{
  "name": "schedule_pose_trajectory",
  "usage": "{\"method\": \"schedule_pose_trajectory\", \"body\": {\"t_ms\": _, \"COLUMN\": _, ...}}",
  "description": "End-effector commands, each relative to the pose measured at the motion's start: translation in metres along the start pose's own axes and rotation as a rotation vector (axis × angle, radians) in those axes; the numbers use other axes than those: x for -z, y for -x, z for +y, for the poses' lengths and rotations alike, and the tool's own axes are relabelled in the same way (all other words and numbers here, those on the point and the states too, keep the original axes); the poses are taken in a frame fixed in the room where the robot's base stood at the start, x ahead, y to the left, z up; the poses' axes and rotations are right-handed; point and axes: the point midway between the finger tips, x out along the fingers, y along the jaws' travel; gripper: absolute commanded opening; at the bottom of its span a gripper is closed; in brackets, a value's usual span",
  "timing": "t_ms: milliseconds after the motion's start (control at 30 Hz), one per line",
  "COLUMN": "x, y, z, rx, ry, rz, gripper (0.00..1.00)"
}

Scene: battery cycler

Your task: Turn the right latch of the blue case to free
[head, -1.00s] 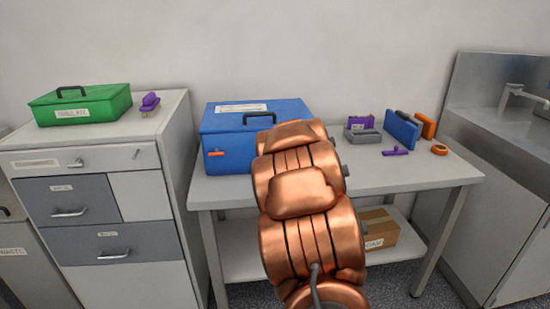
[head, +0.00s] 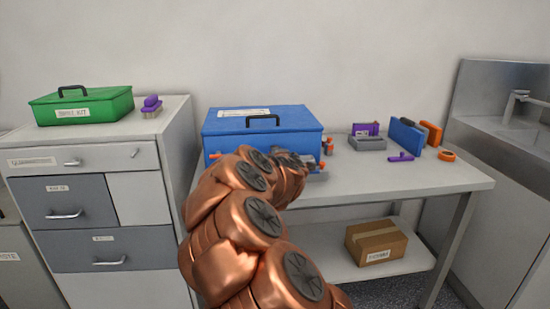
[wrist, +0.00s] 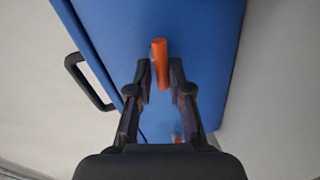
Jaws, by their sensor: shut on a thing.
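The blue case (head: 270,124) stands on the table with its lid down and a black handle (head: 263,119) on it. Its left latch is an orange bar (head: 214,155) lying level on the front face. My gripper (head: 306,160) is at the right part of the front, and my arm hides much of that face. In the wrist view, my gripper (wrist: 160,82) is shut on the orange right latch (wrist: 160,54), one finger on each side. The latch lies across the case front, along the fingers' direction. Another orange piece (wrist: 177,137) shows between the finger bases.
Small orange items (head: 328,145) stand right of the case. Farther right are a grey block (head: 367,143), a purple tool (head: 401,157), a blue panel (head: 405,136) and an orange ring (head: 447,155). A green case (head: 82,105) sits on the left cabinet. A carton (head: 376,243) is on the lower shelf.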

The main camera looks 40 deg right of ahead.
Motion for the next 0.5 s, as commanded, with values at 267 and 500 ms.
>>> {"method": "schedule_pose_trajectory", "body": {"t_ms": 267, "x": 0.0, "y": -0.0016, "z": -0.0092, "rx": 0.012, "ry": 0.128, "rz": -0.022, "gripper": 0.0}}
{"method": "schedule_pose_trajectory", "body": {"t_ms": 500, "x": -0.0011, "y": -0.0017, "z": -0.0096, "rx": 0.013, "ry": 0.163, "rz": -0.031, "gripper": 0.0}}
